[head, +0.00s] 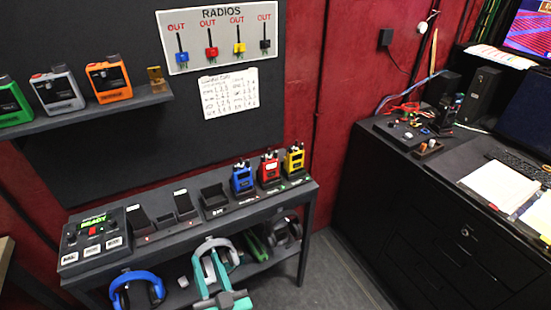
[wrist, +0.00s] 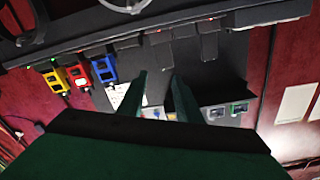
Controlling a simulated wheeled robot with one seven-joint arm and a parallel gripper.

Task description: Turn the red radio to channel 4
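The red radio (head: 269,171) stands upright in the dock row on the dark shelf unit, between the blue radio (head: 242,178) and the yellow radio (head: 293,161). In the wrist view, which looks upside down, the red radio (wrist: 79,77) is left of my fingers. Its channel setting is too small to read. My teal gripper (head: 208,264) is low in front of the unit, apart from the radio and to its left in the head view. In the wrist view my gripper (wrist: 157,75) has its fingers apart with nothing between them.
A control box (head: 96,236) and empty docks are left of the radios. Blue headphones (head: 137,288) and white headphones (head: 216,252) are on the lower shelf. A radios board (head: 221,38) hangs above. A black cabinet (head: 440,220) is at right, with grey floor between.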

